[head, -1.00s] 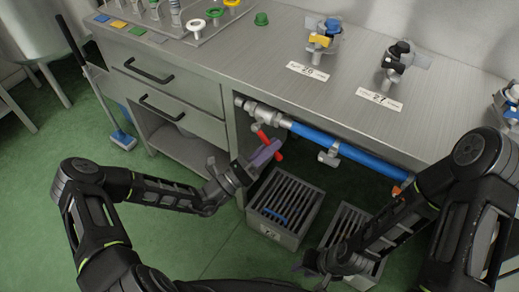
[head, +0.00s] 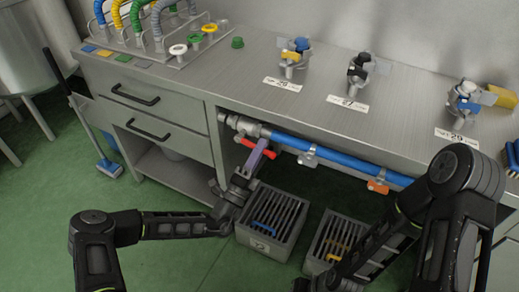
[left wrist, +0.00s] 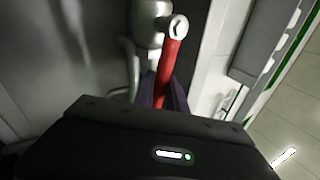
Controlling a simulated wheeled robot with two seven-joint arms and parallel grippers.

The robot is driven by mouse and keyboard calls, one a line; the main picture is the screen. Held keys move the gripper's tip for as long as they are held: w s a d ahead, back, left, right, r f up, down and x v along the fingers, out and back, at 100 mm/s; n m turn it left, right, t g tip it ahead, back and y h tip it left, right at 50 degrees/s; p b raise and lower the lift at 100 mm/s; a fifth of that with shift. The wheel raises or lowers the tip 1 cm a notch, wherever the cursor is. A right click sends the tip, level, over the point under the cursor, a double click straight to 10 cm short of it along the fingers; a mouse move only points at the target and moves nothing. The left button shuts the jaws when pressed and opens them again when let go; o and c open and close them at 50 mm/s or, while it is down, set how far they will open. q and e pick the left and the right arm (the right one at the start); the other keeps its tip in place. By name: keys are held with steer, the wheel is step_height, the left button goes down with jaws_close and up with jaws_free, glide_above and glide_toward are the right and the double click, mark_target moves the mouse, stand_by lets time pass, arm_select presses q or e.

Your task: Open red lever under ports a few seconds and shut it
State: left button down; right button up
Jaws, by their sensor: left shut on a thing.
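The red lever (head: 270,154) sits on the metal valve at the left end of the blue pipe (head: 330,160), under the worktop edge. In the head view it lies roughly along the pipe. My left gripper (head: 257,156), with purple fingers, is shut on it. In the left wrist view the red lever (left wrist: 172,65) runs from between the fingers up to its metal pivot. Numbered ports 26 (head: 292,62), 27 (head: 358,70) and 29 (head: 465,100) stand on the worktop above. My right gripper (head: 302,285) is low at the bottom edge, mostly cut off; its jaws are unclear.
Two grey slatted drain boxes (head: 240,238) stand on the green floor below the pipe. An orange lever (head: 377,187) hangs farther right on the pipe. Drawers (head: 155,95) are left of the valve. Coloured hoses (head: 137,15) stand at the back left.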

stand_by(0.3)
arm_select(q)
steer(key=c, duration=1.4)
jaws_free()
steer(key=shift+o, duration=0.2)
steer(key=shift+s, duration=0.1)
steer(key=v, duration=0.7)
steer(key=shift+s+a+f, duration=0.15)
steer(key=shift+s, duration=0.1)
